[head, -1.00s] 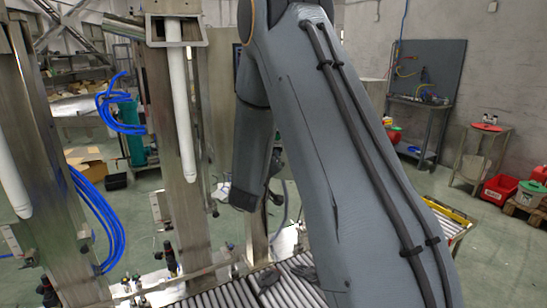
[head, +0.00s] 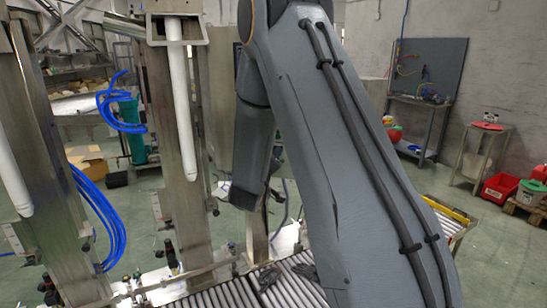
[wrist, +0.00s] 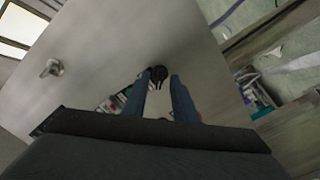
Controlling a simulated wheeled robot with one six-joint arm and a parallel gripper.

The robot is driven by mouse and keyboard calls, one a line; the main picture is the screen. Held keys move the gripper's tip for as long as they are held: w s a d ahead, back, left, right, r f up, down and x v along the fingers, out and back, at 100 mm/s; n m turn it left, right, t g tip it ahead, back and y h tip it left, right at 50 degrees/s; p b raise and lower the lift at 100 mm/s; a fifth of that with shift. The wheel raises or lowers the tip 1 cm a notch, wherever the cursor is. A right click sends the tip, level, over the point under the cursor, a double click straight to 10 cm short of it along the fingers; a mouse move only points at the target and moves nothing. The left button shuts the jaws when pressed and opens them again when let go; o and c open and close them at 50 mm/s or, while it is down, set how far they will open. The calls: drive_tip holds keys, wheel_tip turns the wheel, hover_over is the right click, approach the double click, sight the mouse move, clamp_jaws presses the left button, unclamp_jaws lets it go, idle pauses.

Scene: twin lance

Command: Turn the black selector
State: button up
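The black selector (wrist: 158,74) shows in the wrist view as a small dark knob on a pale grey panel (wrist: 100,55). My gripper (wrist: 161,77) reaches toward the panel with its two blue-grey fingers apart. The selector lies between the fingertips, close to the left one. I cannot tell whether either finger touches it. The selector's exact angle is too small and dark to read. In the head view my own arm hides the gripper and the selector.
A metal latch or knob (wrist: 52,68) sits on the panel to the left. In the head view, steel columns (head: 178,130) with blue hoses (head: 100,215) stand at left, above a roller conveyor (head: 235,290). Open floor (head: 490,250) lies at right.

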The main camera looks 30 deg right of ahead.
drive_tip(key=b+v, duration=0.2)
drive_tip(key=v, duration=0.5)
drive_tip(key=shift+s+a, duration=0.25)
drive_tip(key=shift+s, duration=0.05)
idle(0.3)
